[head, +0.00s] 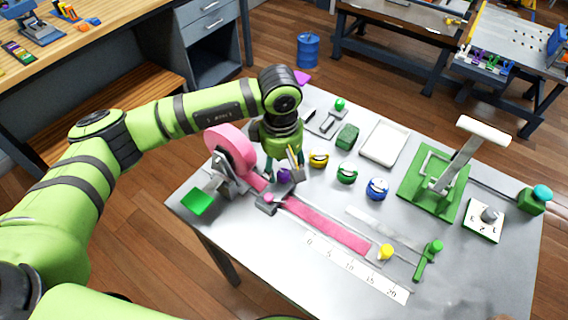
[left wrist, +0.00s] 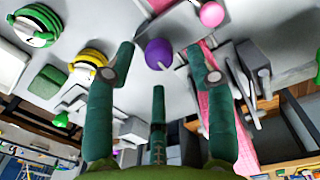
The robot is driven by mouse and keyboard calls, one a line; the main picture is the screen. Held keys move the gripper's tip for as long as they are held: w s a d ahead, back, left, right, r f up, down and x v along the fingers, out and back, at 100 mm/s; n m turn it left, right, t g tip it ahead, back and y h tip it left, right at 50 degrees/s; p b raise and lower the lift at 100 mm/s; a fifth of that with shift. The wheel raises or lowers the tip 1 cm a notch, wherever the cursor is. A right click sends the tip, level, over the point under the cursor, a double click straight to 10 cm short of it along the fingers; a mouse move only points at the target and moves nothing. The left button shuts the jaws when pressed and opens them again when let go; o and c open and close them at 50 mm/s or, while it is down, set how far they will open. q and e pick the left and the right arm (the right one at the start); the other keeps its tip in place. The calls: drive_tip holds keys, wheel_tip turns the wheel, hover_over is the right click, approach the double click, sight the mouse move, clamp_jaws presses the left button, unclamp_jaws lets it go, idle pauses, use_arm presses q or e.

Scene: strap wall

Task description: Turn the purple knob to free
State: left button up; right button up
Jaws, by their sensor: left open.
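The purple knob (head: 284,175) sits on the grey table beside the pink strap's buckle, partly hidden by my left gripper (head: 284,170) above it. The knob (left wrist: 158,54) shows as a round purple top in the left wrist view. There my left gripper (left wrist: 158,62) is open, with its green fingers spread around the knob's outline and a visible gap on each side. I cannot tell how far above the knob the fingertips are. Any marking beside the knob is hidden. My right gripper is not in view.
A pink strap (head: 328,226) runs from a pink reel (head: 231,150) past a grey block. Yellow (head: 319,159), green (head: 347,173) and blue (head: 377,188) round pieces stand to the right. A green-based lever stand (head: 420,200) is further right. A white tray (head: 384,142) lies behind.

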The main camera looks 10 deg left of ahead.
sight(284, 173)
use_arm(q)
wheel_tip(284, 173, down, 2)
drive_tip(key=shift+w+f, duration=0.2)
drive_tip(key=shift+f, duration=0.2)
clamp_jaws()
drive_tip(key=shift+d+f+n+b, duration=0.1)
drive_tip(key=shift+f+n+b, duration=0.1)
drive_tip(key=shift+n+b, duration=0.6)
drive_tip(key=n+b, duration=0.5)
drive_tip(key=b, duration=0.1)
drive_tip(key=shift+f+n, duration=0.1)
drive_tip(key=shift+n, duration=0.3)
drive_tip(key=n+b, duration=0.6)
drive_tip(key=n, duration=0.1)
drive_tip(key=n+b, duration=0.1)
drive_tip(key=n, duration=0.2)
drive_tip(key=shift+r+y+b, duration=0.2)
drive_tip(key=shift+y+b, duration=0.1)
drive_tip(key=shift+b, duration=0.1)
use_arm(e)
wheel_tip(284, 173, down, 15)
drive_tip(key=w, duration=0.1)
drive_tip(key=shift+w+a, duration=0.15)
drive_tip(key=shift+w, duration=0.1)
use_arm(q)
drive_tip(key=shift+n, duration=0.3)
drive_tip(key=shift+r, duration=0.1)
